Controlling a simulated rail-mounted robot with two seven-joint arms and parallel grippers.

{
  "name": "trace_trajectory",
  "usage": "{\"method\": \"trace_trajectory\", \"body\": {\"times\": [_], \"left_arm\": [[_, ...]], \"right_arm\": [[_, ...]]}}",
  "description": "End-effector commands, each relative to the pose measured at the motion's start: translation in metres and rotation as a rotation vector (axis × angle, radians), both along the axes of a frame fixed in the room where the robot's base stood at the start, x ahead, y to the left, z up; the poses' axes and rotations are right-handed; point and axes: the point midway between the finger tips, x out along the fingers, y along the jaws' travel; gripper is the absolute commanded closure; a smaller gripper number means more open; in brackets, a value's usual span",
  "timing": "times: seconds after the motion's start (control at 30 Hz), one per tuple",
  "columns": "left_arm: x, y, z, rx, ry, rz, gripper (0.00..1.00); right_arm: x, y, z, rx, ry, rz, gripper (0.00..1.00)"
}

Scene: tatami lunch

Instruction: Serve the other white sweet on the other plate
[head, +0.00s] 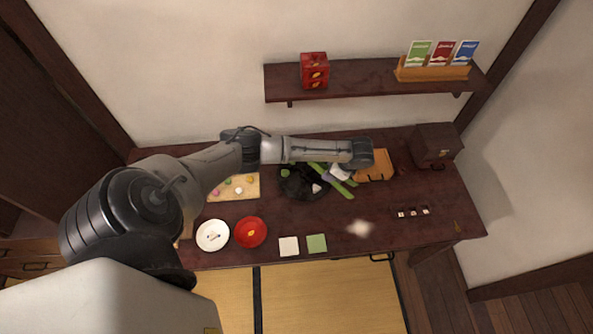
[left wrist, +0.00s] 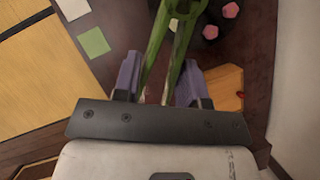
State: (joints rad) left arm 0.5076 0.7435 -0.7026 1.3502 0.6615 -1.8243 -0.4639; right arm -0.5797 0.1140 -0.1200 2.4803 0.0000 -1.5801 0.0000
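My left gripper (head: 343,174) reaches over the right side of a round black tray (head: 291,190). In the left wrist view its purple fingers (left wrist: 158,82) sit on both sides of green tongs (left wrist: 160,40) and appear shut on them. The tongs (head: 342,188) slant past the tray's right edge. A small white piece (head: 317,188) shows near the tray's right side. Another small white piece (head: 239,190) is on a pale board (head: 247,192). A white plate (head: 203,242) with small dark marks and a red plate (head: 240,240) with a yellow mark stand at the front left. My right gripper is out of view.
A white square (head: 288,246) and a green square (head: 317,243) lie along the front edge. An orange-brown board (head: 376,168) and a dark box (head: 435,143) stand right. A shelf (head: 360,77) is above. The table's front middle is mostly clear.

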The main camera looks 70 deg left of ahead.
Motion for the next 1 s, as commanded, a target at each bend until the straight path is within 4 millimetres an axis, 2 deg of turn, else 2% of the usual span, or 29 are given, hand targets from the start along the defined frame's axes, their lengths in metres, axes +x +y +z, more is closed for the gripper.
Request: {"method": "trace_trajectory", "body": {"times": [0.03,0.2,0.4,0.6,1.0], "left_arm": [[-0.015,0.016,-0.015,-0.004,0.002,0.117,0.64],[-0.053,0.053,-0.048,-0.017,-0.027,0.439,0.64],[-0.08,0.076,-0.067,-0.023,-0.049,0.647,0.64],[-0.089,0.083,-0.073,-0.026,-0.058,0.713,0.64],[-0.088,0.083,-0.073,-0.026,-0.058,0.712,0.64]], "right_arm": [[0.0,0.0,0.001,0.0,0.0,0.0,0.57],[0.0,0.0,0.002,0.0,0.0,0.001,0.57],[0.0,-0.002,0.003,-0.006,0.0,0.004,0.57],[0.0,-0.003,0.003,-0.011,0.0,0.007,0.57],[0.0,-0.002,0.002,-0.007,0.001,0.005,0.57]]}}
